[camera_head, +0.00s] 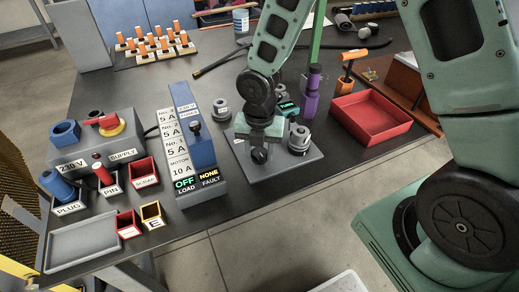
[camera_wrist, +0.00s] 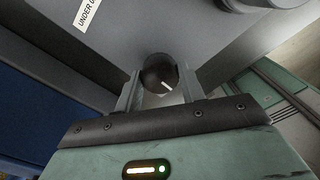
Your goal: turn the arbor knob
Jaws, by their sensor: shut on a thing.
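The arbor knob, a dark round knob with a short white mark, shows in the wrist view (camera_wrist: 158,70) between my two fingers. My gripper (camera_wrist: 160,86) is shut on it, one finger on each side. In the head view my gripper (camera_head: 260,143) reaches down to the front edge of a grey base plate (camera_head: 300,163), and the knob (camera_head: 259,156) shows just below it. Grey cylindrical parts (camera_head: 299,138) stand on the plate to the right of my gripper. My wrist hides part of the plate and what stands behind it.
A blue and grey load panel (camera_head: 197,150) with a black lever stands close to the left. A red tray (camera_head: 370,117) and a purple post (camera_head: 312,92) stand to the right. The supply box (camera_head: 100,147) and small labelled bins are farther left. The table's front edge is close.

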